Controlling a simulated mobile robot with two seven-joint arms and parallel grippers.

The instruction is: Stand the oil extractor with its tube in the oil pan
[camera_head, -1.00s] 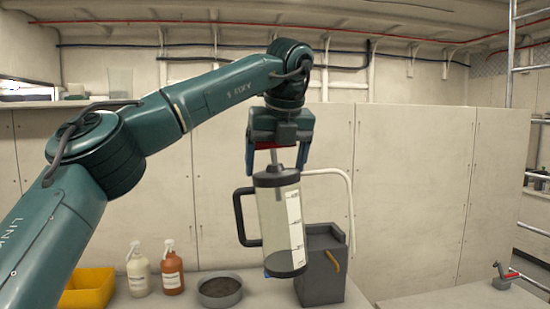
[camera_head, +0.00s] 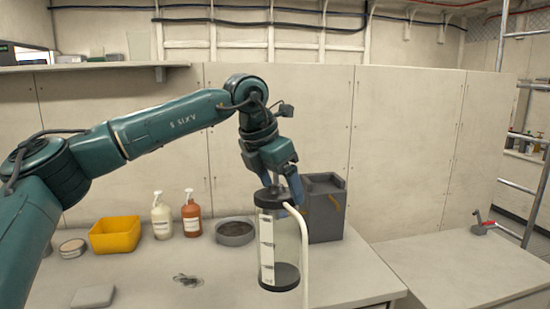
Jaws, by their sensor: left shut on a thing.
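The oil extractor (camera_head: 287,245) is a clear upright cylinder with a black lid, a black base and a white scale strip. Its white tube (camera_head: 304,255) arches from the top and hangs down its right side; the tube's end is not visible. My left gripper (camera_head: 282,188) is shut on the top of the extractor, from above; the exact grip is partly hidden. The extractor is in front of the bench's back row; I cannot tell whether its base touches the bench. The oil pan (camera_head: 236,240), round and grey with dark contents, stands to its left and farther back. My right gripper is not in view.
A grey box with a yellow handle (camera_head: 326,222) stands behind the extractor. Left of the pan are an orange bottle (camera_head: 192,218), a white bottle (camera_head: 162,220), a yellow bin (camera_head: 115,236) and a tin (camera_head: 73,247).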

